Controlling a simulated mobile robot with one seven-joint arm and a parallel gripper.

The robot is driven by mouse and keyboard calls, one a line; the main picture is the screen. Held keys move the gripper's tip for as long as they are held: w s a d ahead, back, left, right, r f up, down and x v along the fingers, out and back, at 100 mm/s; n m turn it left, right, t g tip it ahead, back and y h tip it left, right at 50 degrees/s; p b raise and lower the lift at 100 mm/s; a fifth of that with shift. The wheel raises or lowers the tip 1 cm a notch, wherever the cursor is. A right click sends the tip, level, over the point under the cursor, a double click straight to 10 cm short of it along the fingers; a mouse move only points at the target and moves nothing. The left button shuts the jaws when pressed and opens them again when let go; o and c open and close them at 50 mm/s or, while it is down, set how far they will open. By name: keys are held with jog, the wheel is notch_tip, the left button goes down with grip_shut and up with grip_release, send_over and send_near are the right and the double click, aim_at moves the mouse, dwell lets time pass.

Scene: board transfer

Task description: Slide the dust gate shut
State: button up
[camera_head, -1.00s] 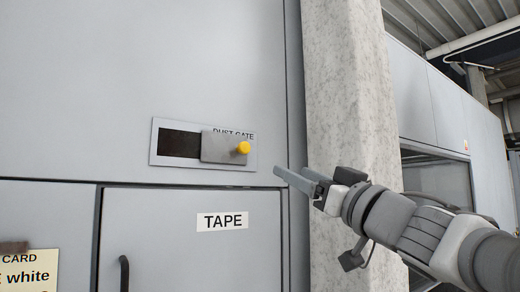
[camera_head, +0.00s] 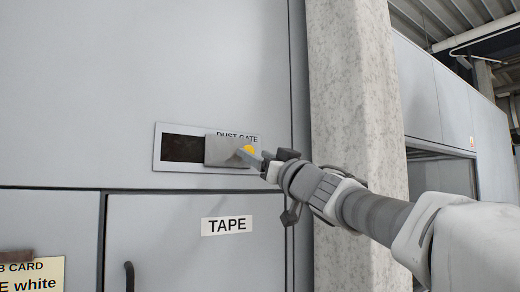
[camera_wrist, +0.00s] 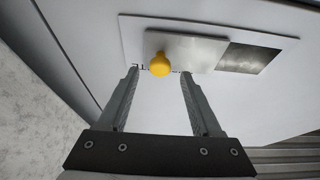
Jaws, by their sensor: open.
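The dust gate is a grey sliding plate (camera_head: 222,150) on a pale panel (camera_head: 158,162) marked DUST GATE. The plate covers the right part of the panel, and a dark opening (camera_head: 183,148) shows to its left. A yellow knob (camera_head: 249,150) sits on the plate, partly hidden by my gripper (camera_head: 245,156) in the head view. In the wrist view the gate plate (camera_wrist: 200,50) is beyond the fingertips, with the dark opening on the right. The knob (camera_wrist: 160,65) lies between the lines of my open fingers (camera_wrist: 160,72), close to the tips. I cannot tell any contact.
The panel is set in a grey cabinet front (camera_head: 220,60). Below is a door with a TAPE label (camera_head: 227,225) and a dark handle (camera_head: 129,276). A concrete column (camera_head: 352,100) stands to the right. A card (camera_head: 35,275) is at the lower left.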

jog(key=shift+x, duration=1.05)
grip_shut()
dwell(0.7)
